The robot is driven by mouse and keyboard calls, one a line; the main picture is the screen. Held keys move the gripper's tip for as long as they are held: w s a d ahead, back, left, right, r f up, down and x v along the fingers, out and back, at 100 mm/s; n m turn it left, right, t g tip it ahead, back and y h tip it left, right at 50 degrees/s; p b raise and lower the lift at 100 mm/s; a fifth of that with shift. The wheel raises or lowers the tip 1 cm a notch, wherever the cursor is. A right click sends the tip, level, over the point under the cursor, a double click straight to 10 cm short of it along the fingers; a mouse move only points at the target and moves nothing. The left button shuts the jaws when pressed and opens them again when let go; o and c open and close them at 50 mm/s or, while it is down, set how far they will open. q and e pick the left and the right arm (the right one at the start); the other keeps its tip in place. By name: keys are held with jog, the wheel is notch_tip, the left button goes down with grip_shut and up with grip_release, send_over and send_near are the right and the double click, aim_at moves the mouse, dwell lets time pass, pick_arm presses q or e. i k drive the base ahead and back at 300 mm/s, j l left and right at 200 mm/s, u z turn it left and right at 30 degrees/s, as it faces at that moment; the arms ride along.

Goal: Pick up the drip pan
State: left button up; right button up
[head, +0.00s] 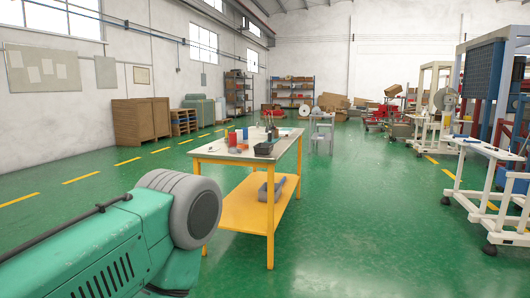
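I cannot say for certain which thing is the drip pan. A small dark open tray (264,149) sits on the near right part of a worktable top. A grey-blue object (270,190) lies on the table's yellow lower shelf, partly behind a table leg; its shape is too small to make out. Neither of my grippers is in view.
The worktable (212,152) has yellow legs and carries a red cup (232,139) and other small items. White wheeled frames (470,195) stand right. Green floor between is clear.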

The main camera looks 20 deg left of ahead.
aim_at(264, 149)
jog(key=i+j+z, duration=0.1)
jog(key=i+j, duration=0.2)
jog(key=i, duration=0.25)
jog(key=i+j+z, duration=0.15)
jog(key=i+j, duration=0.2)
jog(key=i, duration=0.2)
jog(key=i+j+z, duration=0.1)
jog(key=i+j, duration=0.3)
jog(key=i, duration=0.15)
